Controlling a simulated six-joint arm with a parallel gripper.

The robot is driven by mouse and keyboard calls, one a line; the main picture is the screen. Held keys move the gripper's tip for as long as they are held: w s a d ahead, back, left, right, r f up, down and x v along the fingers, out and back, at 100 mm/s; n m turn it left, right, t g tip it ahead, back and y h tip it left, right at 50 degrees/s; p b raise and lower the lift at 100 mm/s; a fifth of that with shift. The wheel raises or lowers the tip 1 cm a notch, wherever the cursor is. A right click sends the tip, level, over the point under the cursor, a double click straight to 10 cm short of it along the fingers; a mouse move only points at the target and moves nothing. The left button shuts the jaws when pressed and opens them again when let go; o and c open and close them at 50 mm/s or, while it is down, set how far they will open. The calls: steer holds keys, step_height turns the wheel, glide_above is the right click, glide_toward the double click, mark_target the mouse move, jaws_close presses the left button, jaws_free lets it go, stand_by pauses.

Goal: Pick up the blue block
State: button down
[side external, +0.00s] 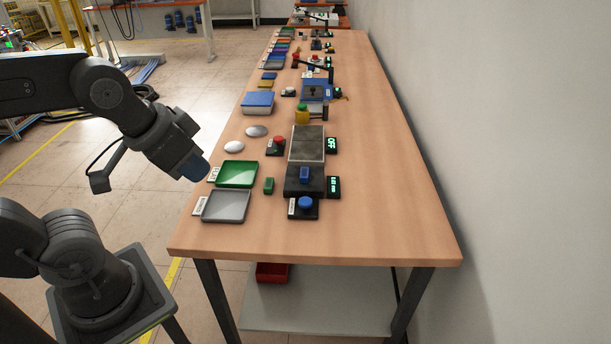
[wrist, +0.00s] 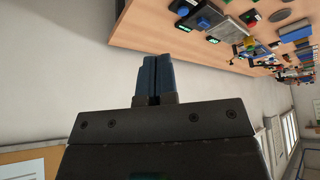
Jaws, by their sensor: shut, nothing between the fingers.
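The blue block (side external: 304,174) is small and stands on a black device (side external: 295,186) near the front of the table. A small blue shape in the wrist view (wrist: 203,22) looks like the same block. My gripper (side external: 196,168) is at the table's left edge, beside the green tray and well left of the block. Its blue fingers (wrist: 153,76) are together in the wrist view, with nothing between them.
A green tray (side external: 237,174), a grey tray (side external: 226,206) and a green block (side external: 268,186) lie between my gripper and the device. A blue button (side external: 305,203) is in front of the device. The table's right side (side external: 395,200) is clear, beside a wall.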

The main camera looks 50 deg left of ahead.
stand_by(0.4)
steer(key=c, duration=0.8)
jaws_free()
steer(key=shift+c, duration=0.2)
steer(key=n+g+y, duration=0.1)
steer(key=n+g, duration=0.4)
steer(key=n, duration=0.4)
glide_above(304, 172)
steer(key=f, duration=2)
steer(key=shift+s+d+f, duration=0.2)
steer(key=shift+s+d, duration=0.05)
steer(key=shift+w+a+f, duration=0.1)
steer(key=shift+w+f, duration=0.05)
steer(key=shift+f, duration=1.35)
steer(key=shift+w+a+f, duration=0.1)
steer(key=shift+f, duration=1.4)
